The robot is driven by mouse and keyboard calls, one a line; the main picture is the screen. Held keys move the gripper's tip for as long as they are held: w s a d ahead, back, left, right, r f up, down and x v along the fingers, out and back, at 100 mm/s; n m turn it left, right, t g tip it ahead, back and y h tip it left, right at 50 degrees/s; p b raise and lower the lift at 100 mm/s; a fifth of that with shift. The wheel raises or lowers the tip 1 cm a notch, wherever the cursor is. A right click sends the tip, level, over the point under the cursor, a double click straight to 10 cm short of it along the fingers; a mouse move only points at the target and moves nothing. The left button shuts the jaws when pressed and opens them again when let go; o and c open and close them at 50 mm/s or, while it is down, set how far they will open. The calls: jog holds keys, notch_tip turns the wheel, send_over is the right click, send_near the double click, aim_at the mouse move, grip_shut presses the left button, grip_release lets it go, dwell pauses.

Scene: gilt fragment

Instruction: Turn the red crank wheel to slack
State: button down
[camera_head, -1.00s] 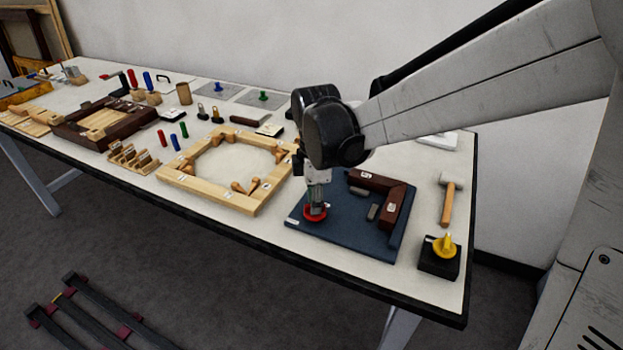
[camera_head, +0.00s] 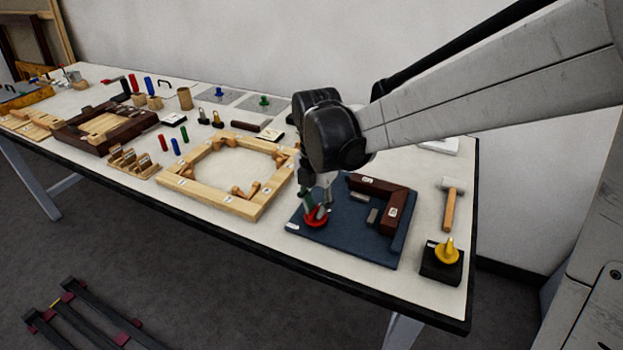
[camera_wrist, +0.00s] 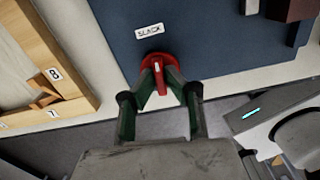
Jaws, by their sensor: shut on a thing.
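The red crank wheel (camera_head: 316,221) sits at the near left corner of the dark blue board (camera_head: 345,245). In the wrist view the red wheel (camera_wrist: 148,65) shows a raised grip with a small white mark, on the side towards the white label reading SLACK (camera_wrist: 150,31). My gripper (camera_head: 317,208) points down at the wheel. In the wrist view my gripper (camera_wrist: 160,82) has its green-padded fingers shut on the wheel's raised grip. The fingers hide part of the wheel.
A dark brown corner frame (camera_head: 391,212) and small grey blocks lie on the board. A pale wooden frame (camera_head: 205,204) is to the left. A mallet (camera_head: 450,205) and a yellow knob on a black box (camera_head: 442,265) are to the right. The table's front edge is close.

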aim_at(316, 210)
jog(key=shift+n, duration=0.5)
jog(key=c, duration=1.8)
grip_release()
jog(key=shift+r, duration=0.1)
notch_tip(316, 210, up, 12)
jog(key=shift+f, duration=0.1)
